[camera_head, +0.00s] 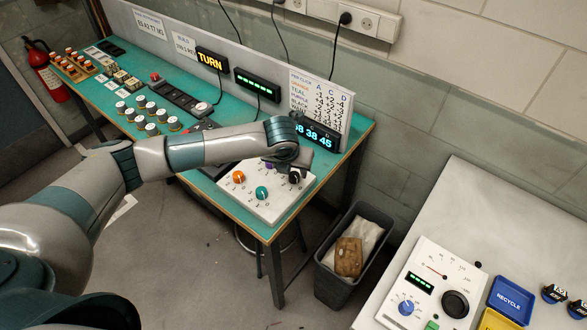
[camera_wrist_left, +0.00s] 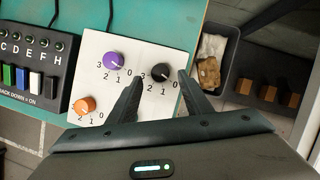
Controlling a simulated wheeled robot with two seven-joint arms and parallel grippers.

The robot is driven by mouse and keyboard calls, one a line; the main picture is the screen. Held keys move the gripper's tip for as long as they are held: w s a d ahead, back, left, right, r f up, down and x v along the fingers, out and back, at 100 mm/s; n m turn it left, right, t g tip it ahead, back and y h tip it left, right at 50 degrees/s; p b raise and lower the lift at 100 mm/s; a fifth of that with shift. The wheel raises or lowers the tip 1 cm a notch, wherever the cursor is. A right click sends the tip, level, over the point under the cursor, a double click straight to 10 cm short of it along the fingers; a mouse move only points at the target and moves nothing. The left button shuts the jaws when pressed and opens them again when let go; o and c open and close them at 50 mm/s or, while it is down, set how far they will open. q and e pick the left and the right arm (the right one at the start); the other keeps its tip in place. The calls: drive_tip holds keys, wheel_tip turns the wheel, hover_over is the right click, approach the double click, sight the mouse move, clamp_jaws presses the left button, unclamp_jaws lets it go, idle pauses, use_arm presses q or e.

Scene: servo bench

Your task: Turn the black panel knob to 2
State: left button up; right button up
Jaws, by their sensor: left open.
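The black knob (camera_wrist_left: 161,72) sits on the white panel (camera_wrist_left: 130,48) with the numbers 0 to 3 around its lower side. Its pale mark appears to point to the lower right, but I cannot read the exact number. My left gripper (camera_wrist_left: 160,78) is open, with one fingertip on each side of the black knob; I cannot tell whether they touch it. In the head view the gripper (camera_head: 289,171) is over the right corner of the panel, partly hiding the black knob (camera_head: 295,178). My right gripper is not in view.
Purple (camera_wrist_left: 112,60) and orange (camera_wrist_left: 86,104) knobs sit close by on the panel, with a teal knob (camera_head: 262,192) at its front. A switch box (camera_wrist_left: 32,68) stands left of the panel. A lit display (camera_head: 318,137) is behind. A grey bin (camera_head: 336,286) stands beyond the bench edge.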

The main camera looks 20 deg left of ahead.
sight(294, 175)
use_arm(q)
drive_tip(key=shift+p+x, duration=0.5)
drive_tip(key=shift+x, duration=1.45)
drive_tip(key=c, duration=1)
